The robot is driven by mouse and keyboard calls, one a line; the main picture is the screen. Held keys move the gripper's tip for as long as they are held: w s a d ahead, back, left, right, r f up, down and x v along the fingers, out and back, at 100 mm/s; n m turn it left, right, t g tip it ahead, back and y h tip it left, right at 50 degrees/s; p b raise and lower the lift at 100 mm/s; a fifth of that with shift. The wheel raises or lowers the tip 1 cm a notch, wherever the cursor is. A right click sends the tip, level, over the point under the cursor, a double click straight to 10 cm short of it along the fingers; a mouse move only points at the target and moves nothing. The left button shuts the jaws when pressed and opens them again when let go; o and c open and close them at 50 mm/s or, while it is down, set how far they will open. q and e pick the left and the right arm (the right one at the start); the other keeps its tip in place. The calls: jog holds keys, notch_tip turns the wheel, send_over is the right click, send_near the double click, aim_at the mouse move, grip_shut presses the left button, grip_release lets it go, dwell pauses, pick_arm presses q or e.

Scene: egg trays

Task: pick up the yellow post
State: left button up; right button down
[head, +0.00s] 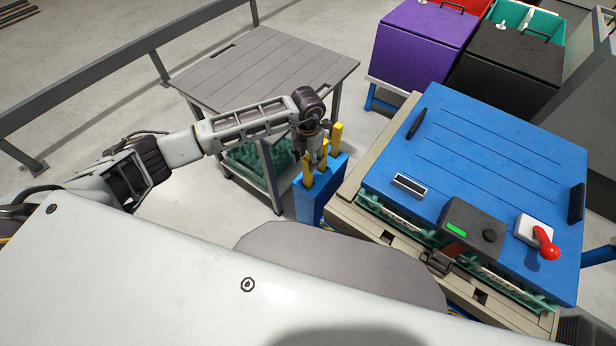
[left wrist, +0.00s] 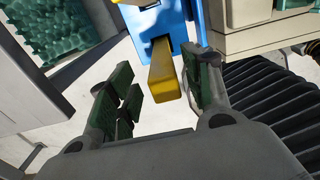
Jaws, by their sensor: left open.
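Yellow posts stand upright in a blue holder (head: 312,203) in the middle of the head view. The nearest yellow post (head: 307,172) is at the front left of the holder, and another yellow post (head: 337,134) is at the back. My left gripper (head: 315,155) points down over the holder from above. In the left wrist view, its open fingers (left wrist: 160,88) have one yellow post (left wrist: 162,72) between them, with a gap on the left; whether the right finger touches it I cannot tell. The blue holder (left wrist: 158,28) is behind it. My right gripper is not in view.
A blue-topped station (head: 480,150) with a red lever (head: 546,243) and a black box with a green display (head: 470,226) stands right of the holder. A grey table (head: 262,70) is behind. Purple (head: 422,40) and black (head: 510,65) bins are at the back right.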

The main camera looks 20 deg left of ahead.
aim_at(308, 169)
pick_arm(q)
jog(key=shift+f, duration=0.2)
jog(key=shift+s+d+f, duration=0.1)
jog(key=shift+s+f, duration=0.05)
jog(key=shift+f, duration=0.75)
jog(key=shift+s+d+f, duration=0.1)
jog(key=shift+s+f, duration=0.05)
jog(key=shift+f, duration=0.75)
jog(key=shift+a+f, duration=0.1)
jog(key=shift+f, duration=0.65)
grip_shut()
